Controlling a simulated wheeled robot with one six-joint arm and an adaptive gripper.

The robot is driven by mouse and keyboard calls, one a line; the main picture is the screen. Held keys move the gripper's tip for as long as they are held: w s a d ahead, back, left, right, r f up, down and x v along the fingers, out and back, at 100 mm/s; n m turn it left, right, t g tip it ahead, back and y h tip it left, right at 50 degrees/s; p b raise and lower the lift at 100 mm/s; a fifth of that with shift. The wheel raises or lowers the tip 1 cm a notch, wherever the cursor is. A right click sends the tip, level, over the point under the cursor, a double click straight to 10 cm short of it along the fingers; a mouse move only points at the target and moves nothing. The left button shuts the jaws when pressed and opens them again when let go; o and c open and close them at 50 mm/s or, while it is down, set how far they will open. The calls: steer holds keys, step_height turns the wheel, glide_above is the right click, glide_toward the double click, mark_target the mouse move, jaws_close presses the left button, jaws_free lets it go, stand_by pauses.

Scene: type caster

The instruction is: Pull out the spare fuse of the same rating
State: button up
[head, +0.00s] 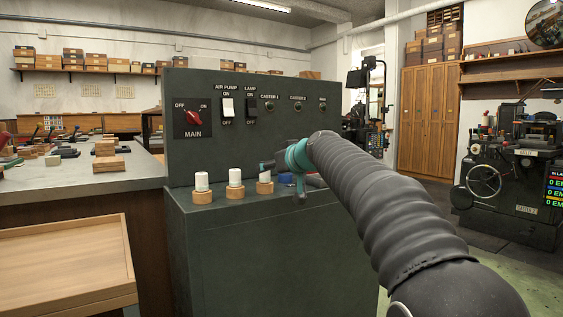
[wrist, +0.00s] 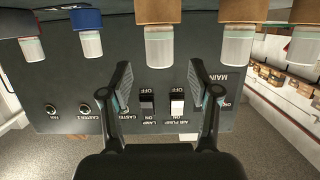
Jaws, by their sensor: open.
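Three white-bodied fuses stand upright in round wooden bases on the cabinet ledge: a left one (head: 201,182), a middle one (head: 235,178) and a right one (head: 265,177). The wrist view is upside down; it shows these three, a blue-based fuse (wrist: 90,42) and a red-based fuse (wrist: 32,48). No rating is readable. My gripper (head: 293,163) is open and empty, just right of the right wooden-based fuse in the head view. In the wrist view my gripper (wrist: 160,72) has its fingers spread either side of that fuse's line (wrist: 159,50), with no visible contact.
The green switch panel (head: 245,150) rises behind the fuses, with a red MAIN switch (head: 193,118) and smaller switches. A workbench (head: 90,175) with loose items stands left, a wooden tray (head: 65,260) at the lower left. Machines (head: 515,180) stand far right.

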steer(key=shift+p+x, duration=0.4)
steer(key=shift+x, duration=1.95)
jaws_close()
